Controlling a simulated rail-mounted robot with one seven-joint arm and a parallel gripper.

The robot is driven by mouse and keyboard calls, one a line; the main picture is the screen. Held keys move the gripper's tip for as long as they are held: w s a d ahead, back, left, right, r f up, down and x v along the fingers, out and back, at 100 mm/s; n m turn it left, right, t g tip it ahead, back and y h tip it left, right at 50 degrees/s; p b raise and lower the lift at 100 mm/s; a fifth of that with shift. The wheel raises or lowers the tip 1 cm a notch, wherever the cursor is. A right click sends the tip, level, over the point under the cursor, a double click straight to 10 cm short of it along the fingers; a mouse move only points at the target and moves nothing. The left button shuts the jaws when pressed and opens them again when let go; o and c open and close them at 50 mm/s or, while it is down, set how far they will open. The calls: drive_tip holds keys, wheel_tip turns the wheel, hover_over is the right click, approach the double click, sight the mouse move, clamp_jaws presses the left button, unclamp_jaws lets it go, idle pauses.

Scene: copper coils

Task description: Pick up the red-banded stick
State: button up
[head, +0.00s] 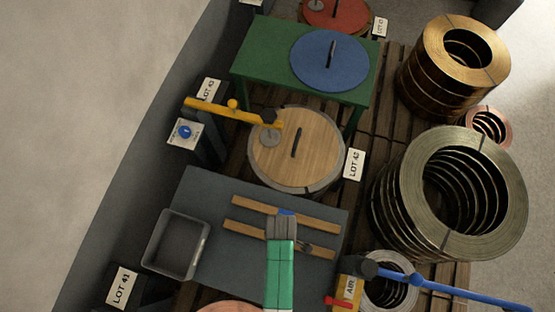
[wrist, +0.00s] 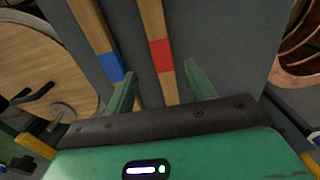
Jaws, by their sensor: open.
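Two wooden sticks lie side by side on a grey table (head: 205,195). The red-banded stick (wrist: 161,56) runs between my gripper's fingers in the wrist view; the far part of it shows beyond the fingertips. In the head view it is the lower stick (head: 243,231), and my arm covers its band. The blue-banded stick (wrist: 110,66) lies to its left in the wrist view, just outside the left finger; it is the upper stick (head: 255,206) in the head view. My gripper (wrist: 160,70) is open and holds nothing. Its height above the stick is hard to tell.
An empty grey tray (head: 155,250) stands at the table's left end. A round wooden lid (head: 275,155) lies beyond the table. Large metal coils (head: 390,205) stand to the right. A blue-handled tool (head: 450,290) is at the lower right.

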drive_tip(key=f, duration=0.2)
drive_tip(key=f+b, duration=0.1)
drive_tip(key=f, duration=0.4)
drive_tip(key=shift+a+f+b, duration=0.15)
drive_tip(key=shift+a+b, duration=0.15)
drive_tip(key=c, duration=1.2)
